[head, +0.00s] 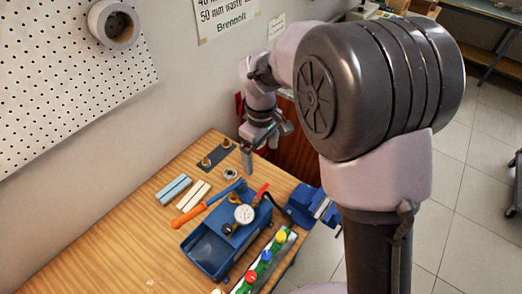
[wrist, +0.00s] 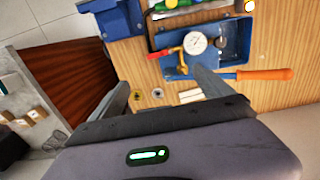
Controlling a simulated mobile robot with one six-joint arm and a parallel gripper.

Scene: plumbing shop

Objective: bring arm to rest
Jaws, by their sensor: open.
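My gripper (head: 259,150) hangs above the far end of the wooden workbench (head: 120,243) in the head view, with my arm reaching to it from the right. In the wrist view my gripper (wrist: 160,90) shows two fingers spread wide apart, with nothing between them. Below and beyond the fingers is a blue tray (wrist: 168,66) holding a pressure gauge (wrist: 196,43) with a red-handled valve. The gauge (head: 244,214) and the blue tray (head: 205,255) also show in the head view, nearer than the gripper.
Blue and white bars (head: 174,190), a dark plate with brass fittings (head: 216,155) and a blue vise (head: 308,206) are nearby. A pegboard (head: 70,80) with a tape roll (head: 113,25) covers the left wall. The bench's near left is clear.

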